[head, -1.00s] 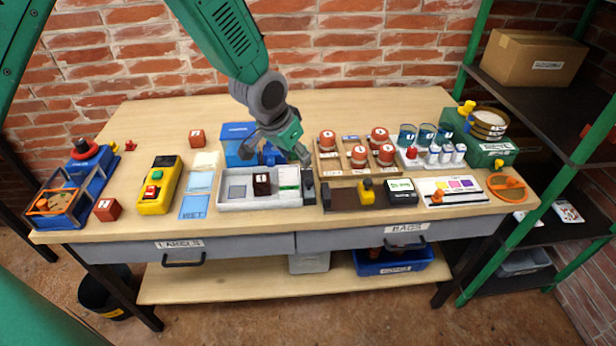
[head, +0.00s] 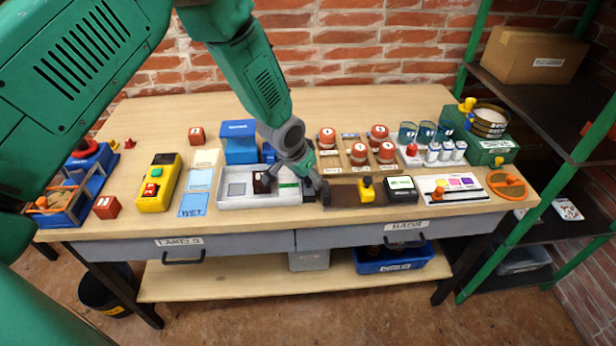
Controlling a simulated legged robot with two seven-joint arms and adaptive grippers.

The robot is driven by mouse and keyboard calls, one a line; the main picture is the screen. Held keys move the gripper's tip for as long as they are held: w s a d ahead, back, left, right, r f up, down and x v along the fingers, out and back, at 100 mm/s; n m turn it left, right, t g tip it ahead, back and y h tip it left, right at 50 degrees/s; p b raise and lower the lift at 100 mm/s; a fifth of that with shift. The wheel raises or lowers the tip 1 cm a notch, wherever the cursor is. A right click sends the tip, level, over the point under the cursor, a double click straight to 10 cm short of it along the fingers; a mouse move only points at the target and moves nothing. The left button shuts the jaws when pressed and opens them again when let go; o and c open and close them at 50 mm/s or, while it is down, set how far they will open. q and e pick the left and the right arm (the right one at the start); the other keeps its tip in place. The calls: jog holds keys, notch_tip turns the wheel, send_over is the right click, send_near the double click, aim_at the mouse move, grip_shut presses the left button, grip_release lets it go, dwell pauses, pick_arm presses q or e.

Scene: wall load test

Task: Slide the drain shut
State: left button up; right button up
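No label I can read marks the drain, so I cannot tell which part it is. A dark brown strip (head: 342,195) with a yellow knobbed piece (head: 367,189) lies at the front middle of the bench. A green unit (head: 490,150) with a round sieve-like pan (head: 489,119) and yellow fittings stands at the back right. My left gripper (head: 293,187) points down over the right part of a pale grey tray (head: 236,201), left of the brown strip. Its fingers are spread, with one near a dark red block (head: 262,183) in the tray. My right gripper is not in view.
A blue box (head: 239,140) stands behind the tray. Red-capped jars (head: 358,153) and blue cups (head: 426,132) stand behind the strip. A yellow control box (head: 159,184) is at the left. The back of the bench is mostly clear.

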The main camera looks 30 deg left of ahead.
pick_arm(q)
grip_shut()
jog(key=w+a, duration=0.1)
jog(key=w+a+b, duration=0.1)
jog(key=w, duration=0.1)
jog(key=shift+w, duration=0.3)
jog(key=shift+w+a, duration=0.1)
jog(key=shift+a, duration=0.1)
jog(key=shift+r, duration=0.1)
jog(key=shift+c, duration=1.5)
grip_release()
jog(key=o, duration=0.4)
jog(key=shift+w, duration=0.1)
